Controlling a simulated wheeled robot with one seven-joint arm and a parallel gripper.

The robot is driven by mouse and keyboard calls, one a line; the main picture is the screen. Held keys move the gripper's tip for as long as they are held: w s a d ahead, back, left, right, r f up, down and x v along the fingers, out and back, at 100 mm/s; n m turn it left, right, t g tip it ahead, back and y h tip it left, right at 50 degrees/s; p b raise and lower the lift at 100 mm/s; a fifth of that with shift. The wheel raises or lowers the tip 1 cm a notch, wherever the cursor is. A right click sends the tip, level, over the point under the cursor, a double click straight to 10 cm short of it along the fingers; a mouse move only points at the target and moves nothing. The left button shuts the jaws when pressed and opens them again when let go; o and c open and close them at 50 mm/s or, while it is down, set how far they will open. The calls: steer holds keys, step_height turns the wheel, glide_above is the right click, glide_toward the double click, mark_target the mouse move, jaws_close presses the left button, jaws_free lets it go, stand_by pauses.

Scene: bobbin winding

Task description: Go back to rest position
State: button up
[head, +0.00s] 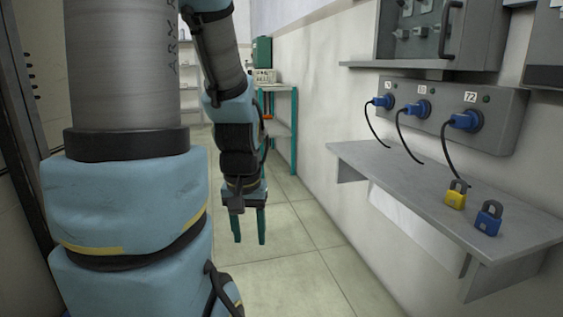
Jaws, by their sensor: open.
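My gripper (249,229) hangs down in the middle of the head view, above the tiled floor. Its two teal fingers point downward and stand apart, with nothing between them. It is to the left of the wall shelf and clear of it. My arm comes down from the top of the view, and a large blue and grey part of it fills the left side.
A grey wall shelf (400,180) at right bears a yellow padlock (455,197) and a blue padlock (487,220). Above it, a socket panel (505,105) holds blue plugs with black cables. A teal rack (293,130) stands farther back. The floor (290,255) between is clear.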

step_height(320, 180, up, 23)
steer(key=p, duration=2.1)
steer(key=shift+r+p, duration=0.15)
steer(key=shift+p, duration=0.2)
